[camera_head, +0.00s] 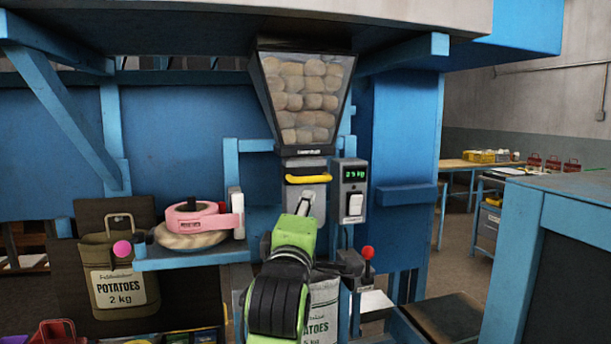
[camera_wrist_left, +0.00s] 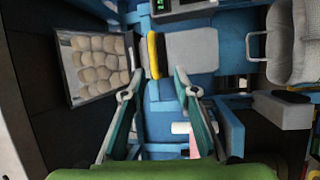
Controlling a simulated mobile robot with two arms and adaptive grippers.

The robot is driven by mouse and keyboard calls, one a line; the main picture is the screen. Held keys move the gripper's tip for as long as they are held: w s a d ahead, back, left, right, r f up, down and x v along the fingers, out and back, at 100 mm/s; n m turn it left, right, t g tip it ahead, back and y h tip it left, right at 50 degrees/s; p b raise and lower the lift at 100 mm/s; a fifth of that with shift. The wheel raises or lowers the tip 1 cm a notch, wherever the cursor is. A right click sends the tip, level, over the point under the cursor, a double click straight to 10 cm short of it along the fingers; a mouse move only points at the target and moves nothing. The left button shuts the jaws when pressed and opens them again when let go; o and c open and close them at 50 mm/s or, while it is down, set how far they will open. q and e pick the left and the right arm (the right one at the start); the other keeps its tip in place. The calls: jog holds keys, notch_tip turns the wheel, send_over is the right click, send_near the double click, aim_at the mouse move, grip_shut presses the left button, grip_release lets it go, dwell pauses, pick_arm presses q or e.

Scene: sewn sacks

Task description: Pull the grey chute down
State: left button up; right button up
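The grey chute (camera_head: 306,193) hangs below a clear hopper of potatoes (camera_head: 303,98). It carries a yellow handle (camera_head: 307,179) across its front. In the left wrist view the handle (camera_wrist_left: 153,55) appears between and just beyond my fingertips, with the grey chute face (camera_wrist_left: 190,48) beside it. My left gripper (camera_head: 305,204) is in front of the chute's lower part. Its fingers (camera_wrist_left: 152,85) are apart and nothing is between them. I cannot tell whether a fingertip touches the chute. My green and black left arm hides what is below. My right gripper is not in view.
A scale box (camera_head: 354,190) with a green display stands right of the chute. A red-knobbed lever (camera_head: 367,253) is lower right. A blue shelf (camera_head: 180,258) holds a pink tape dispenser (camera_head: 195,219). A potato sack (camera_head: 323,310) is partly behind my arm; another (camera_head: 118,278) hangs left.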

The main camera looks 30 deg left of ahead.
aim_at(310, 181)
pick_arm(q)
jog(key=shift+n, duration=0.3)
jog(key=p+x, duration=0.1)
jog(key=x, duration=0.3)
jog(key=r+p+x, duration=0.1)
jog(key=x, duration=0.3)
jog(key=p+x, duration=0.2)
jog(key=x, duration=0.2)
jog(key=shift+w+a+r, duration=0.1)
jog(key=shift+a+r, duration=0.3)
jog(key=shift+a, duration=0.05)
jog(key=shift+w+a, duration=0.1)
jog(key=shift+w, duration=0.1)
grip_shut()
